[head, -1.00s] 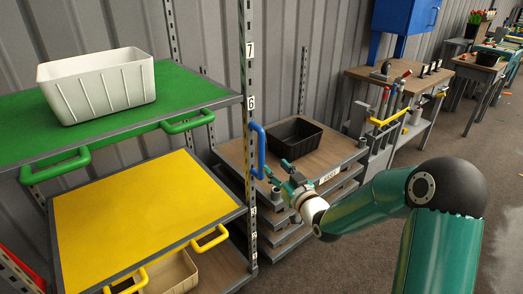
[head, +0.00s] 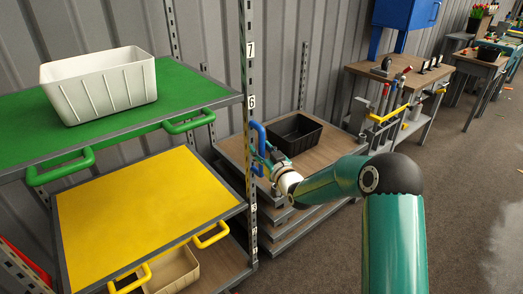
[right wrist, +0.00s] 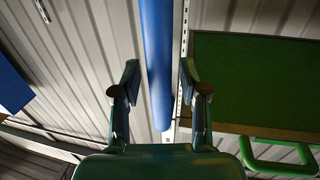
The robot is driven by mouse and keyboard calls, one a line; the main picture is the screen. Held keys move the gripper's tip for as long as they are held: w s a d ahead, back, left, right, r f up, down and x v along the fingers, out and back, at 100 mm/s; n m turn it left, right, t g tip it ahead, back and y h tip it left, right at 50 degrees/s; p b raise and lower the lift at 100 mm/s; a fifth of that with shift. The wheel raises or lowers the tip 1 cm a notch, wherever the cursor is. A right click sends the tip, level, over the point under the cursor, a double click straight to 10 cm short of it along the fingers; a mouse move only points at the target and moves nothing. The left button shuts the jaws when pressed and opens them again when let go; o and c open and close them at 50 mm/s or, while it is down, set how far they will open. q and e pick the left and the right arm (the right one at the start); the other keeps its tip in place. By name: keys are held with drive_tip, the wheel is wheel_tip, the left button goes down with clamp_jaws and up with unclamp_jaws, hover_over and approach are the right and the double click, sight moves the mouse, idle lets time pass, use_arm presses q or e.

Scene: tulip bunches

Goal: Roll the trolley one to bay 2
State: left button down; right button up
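The trolley (head: 334,142) is a low stack of wood-topped grey shelves right of the tall rack post in the head view. Its upright blue handle (head: 260,136) stands at its left corner and also shows in the right wrist view (right wrist: 157,50). My right gripper (head: 264,161) is at the handle's lower part. In the right wrist view my right gripper (right wrist: 160,78) has its fingers apart, one on each side of the handle, with gaps visible. My arm hides the trolley's front label. My left gripper is not in view.
A black bin (head: 295,134) sits on the trolley top. Left is a rack with a green shelf (head: 190,88) holding a white bin (head: 100,85), and a yellow shelf (head: 140,205) below. A workbench (head: 370,72) with tools stands beyond. Open floor (head: 460,180) lies right.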

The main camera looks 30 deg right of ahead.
clamp_jaws()
drive_tip(key=shift+a+f+b, duration=0.15)
drive_tip(key=shift+a+b, duration=0.25)
drive_tip(key=shift+a, duration=0.1)
drive_tip(key=s+a+b, duration=0.2)
drive_tip(key=a+b, duration=0.7)
drive_tip(key=a, duration=1.5)
drive_tip(key=shift+o, duration=1)
unclamp_jaws()
